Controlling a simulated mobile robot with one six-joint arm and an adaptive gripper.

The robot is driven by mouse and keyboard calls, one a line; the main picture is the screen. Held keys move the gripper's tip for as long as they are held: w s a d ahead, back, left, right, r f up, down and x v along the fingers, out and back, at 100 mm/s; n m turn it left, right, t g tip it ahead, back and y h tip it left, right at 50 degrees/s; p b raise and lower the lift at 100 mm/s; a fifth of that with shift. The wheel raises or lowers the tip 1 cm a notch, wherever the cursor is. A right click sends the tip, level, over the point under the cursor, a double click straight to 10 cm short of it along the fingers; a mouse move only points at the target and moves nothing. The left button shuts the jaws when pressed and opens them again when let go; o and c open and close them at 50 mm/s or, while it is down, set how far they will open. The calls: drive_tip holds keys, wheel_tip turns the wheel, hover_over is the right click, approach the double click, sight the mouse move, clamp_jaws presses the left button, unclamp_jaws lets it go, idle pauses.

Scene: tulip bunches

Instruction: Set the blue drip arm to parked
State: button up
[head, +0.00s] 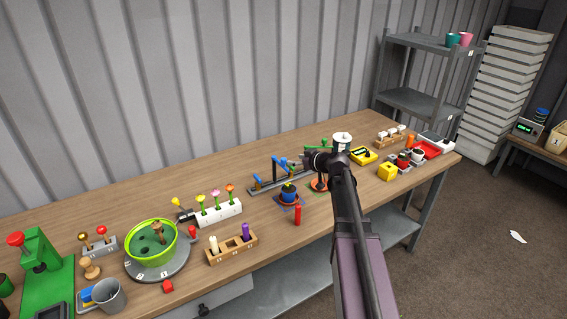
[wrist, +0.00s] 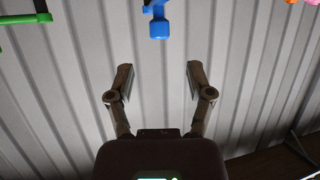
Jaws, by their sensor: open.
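The blue drip arm (head: 281,164) stands on a grey rail (head: 262,187) near the back of the bench, above a blue pot (head: 289,197) with a green plant. My gripper (wrist: 159,78) is open and empty, its two fingers spread. In the wrist view a blue part (wrist: 158,22), seemingly the drip arm, shows at the top, beyond the fingertips and roughly centred between them, not touching. In the head view my arm reaches over the bench to beside the blue drip arm; the fingers are too small to make out there.
A green arm (wrist: 20,19) is at the wrist view's upper left. A red cylinder (head: 298,215) stands in front of the blue pot. A white flower rack (head: 219,212) is to the left, and a yellow device (head: 363,156) to the right. The corrugated wall is behind.

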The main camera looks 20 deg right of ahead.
sight(284, 159)
drive_tip(key=b+x, duration=0.2)
drive_tip(key=x, duration=0.5)
drive_tip(key=shift+w+f, duration=0.15)
drive_tip(key=shift+w, duration=0.1)
clamp_jaws()
